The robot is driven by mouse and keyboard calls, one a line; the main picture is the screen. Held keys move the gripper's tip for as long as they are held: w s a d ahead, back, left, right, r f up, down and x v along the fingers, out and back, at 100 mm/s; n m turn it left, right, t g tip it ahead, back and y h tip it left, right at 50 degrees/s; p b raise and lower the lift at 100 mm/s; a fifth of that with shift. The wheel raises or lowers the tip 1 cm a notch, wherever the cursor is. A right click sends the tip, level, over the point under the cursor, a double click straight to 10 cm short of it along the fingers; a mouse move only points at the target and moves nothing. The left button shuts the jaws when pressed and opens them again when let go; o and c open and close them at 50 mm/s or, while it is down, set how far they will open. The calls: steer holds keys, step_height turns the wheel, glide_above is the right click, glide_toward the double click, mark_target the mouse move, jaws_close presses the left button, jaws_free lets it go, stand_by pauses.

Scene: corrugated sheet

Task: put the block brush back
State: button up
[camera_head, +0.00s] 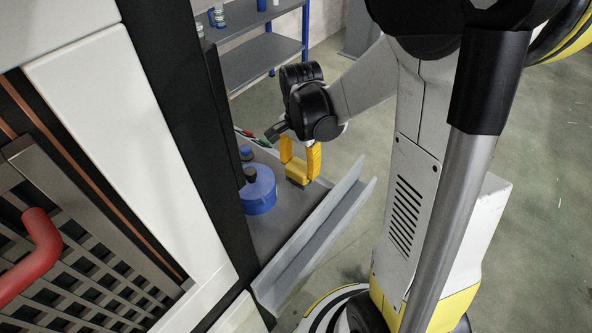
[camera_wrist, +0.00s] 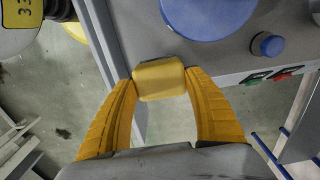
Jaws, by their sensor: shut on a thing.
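The block brush looks like a small yellow block (camera_head: 297,173) in the head view, low between the fingers. It also shows in the wrist view (camera_wrist: 160,79), between the two fingertips. My gripper (camera_head: 300,168) has yellow fingers and is shut on the block brush. In the head view it hangs over the far end of a grey ledge (camera_head: 281,226). I cannot tell whether the block touches the ledge. The brush's underside is hidden.
A blue round container (camera_head: 259,190) stands on the ledge, left of my gripper. A raised metal channel (camera_head: 312,247) runs along the ledge's right edge. A dark machine frame (camera_head: 185,110) borders the left. Blue-posted shelves (camera_head: 262,60) stand behind.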

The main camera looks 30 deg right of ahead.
mark_target(300, 166)
step_height(300, 166, down, 3)
steer(key=shift+f+b, duration=0.1)
steer(key=shift+b, duration=0.55)
steer(key=shift+f, duration=0.3)
steer(key=shift+c, duration=0.9)
steer(key=o, duration=1.2)
steer(key=shift+r, duration=0.1)
steer(key=shift+r, duration=0.15)
